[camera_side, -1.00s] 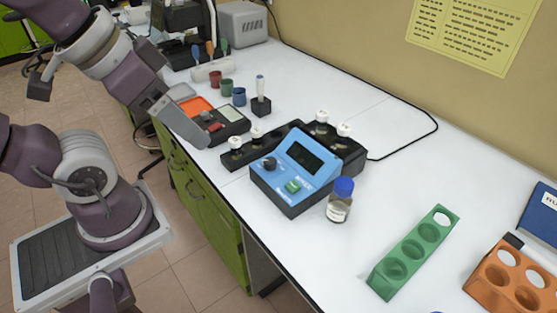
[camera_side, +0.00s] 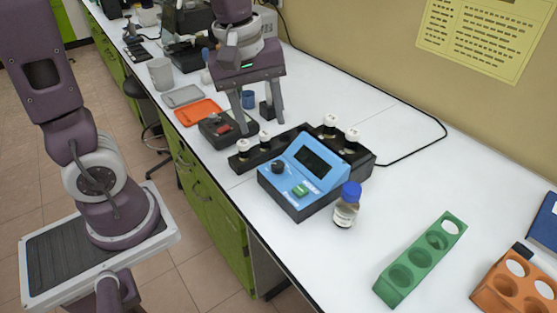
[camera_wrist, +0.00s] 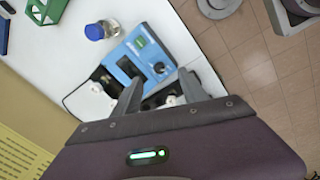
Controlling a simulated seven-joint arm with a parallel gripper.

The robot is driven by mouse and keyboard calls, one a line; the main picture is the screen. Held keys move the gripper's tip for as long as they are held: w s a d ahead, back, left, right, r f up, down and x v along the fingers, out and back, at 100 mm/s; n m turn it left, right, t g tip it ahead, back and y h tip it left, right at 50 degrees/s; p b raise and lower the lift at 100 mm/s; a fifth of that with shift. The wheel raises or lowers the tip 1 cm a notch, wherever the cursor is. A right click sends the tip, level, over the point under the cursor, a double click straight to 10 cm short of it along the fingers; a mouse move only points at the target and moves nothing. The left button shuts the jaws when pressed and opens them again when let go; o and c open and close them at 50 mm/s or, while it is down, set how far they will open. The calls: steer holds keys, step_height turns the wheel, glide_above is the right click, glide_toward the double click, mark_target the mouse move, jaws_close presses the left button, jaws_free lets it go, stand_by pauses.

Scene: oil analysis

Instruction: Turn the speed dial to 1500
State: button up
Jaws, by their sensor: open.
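The blue control box (camera_side: 308,168) stands on the white bench in the side view, with a dark blank-looking display. Its black speed dial (camera_side: 278,168) is on the left of the sloped front, above a green button (camera_side: 301,190). The numbers around the dial are too small to read. In the wrist view the box (camera_wrist: 133,52) and dial (camera_wrist: 159,67) lie beyond the fingertips. My gripper (camera_side: 260,130) is open and empty, fingers pointing down, behind and to the left of the box. In the wrist view my gripper (camera_wrist: 157,82) has its fingers spread, apart from the dial.
A black holder with several white-capped vials (camera_side: 328,127) adjoins the box. A blue-capped bottle (camera_side: 346,207) stands close to its right. A green rack (camera_side: 420,262) and an orange rack (camera_side: 505,285) are farther right. A black and red device (camera_side: 222,130) sits near my gripper.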

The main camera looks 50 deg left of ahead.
mark_target(279, 164)
steer(key=w+f+n, duration=0.1)
steer(key=f+n, duration=0.1)
steer(key=w+a+f+n+g, duration=0.1)
steer(key=w+f+n, duration=0.1)
steer(key=f, duration=0.1)
steer(key=w+f+n+g, duration=0.1)
steer(key=w+f+n, duration=0.1)
steer(key=f, duration=0.1)
steer(key=shift+w+a+n, duration=0.15)
steer(key=shift+a+n, duration=0.15)
steer(key=shift+a, duration=0.1)
step_height(279, 164, down, 7)
steer(key=shift+w+f, duration=0.1)
steer(key=shift+f, duration=0.1)
steer(key=shift+c, duration=0.4)
jaws_close()
